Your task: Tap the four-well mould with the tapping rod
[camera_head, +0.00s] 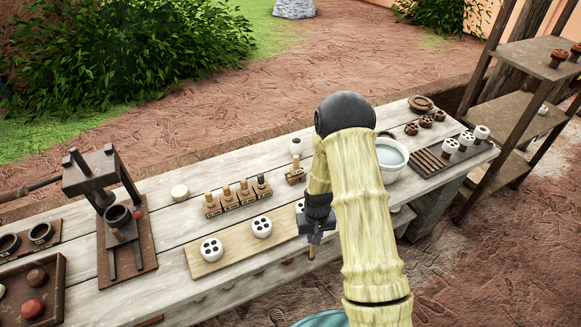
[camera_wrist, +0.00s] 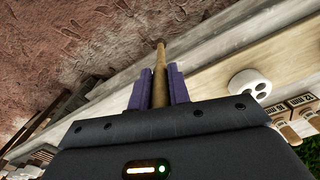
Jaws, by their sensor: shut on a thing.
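My gripper (camera_head: 313,238) is shut on a slim wooden rod (camera_wrist: 160,72), which points out between its two purple fingers. The rod's tip also shows below the gripper in the head view (camera_head: 311,253), close to the front edge of the bench. White round moulds with dark wells stand on a pale board: one at the left (camera_head: 211,249), one in the middle (camera_head: 262,227), and a third (camera_head: 300,206) partly hidden by my arm. The wells are too small to count surely. One white mould (camera_wrist: 250,84) shows right of the rod in the wrist view, apart from it.
A rack of several wood-handled tools (camera_head: 237,197) stands behind the pale board (camera_head: 235,262). A dark press (camera_head: 103,180) is at the left, a white bowl (camera_head: 390,158) right of my arm. A dark slatted rack (camera_head: 440,160) and shelves (camera_head: 525,52) are further right.

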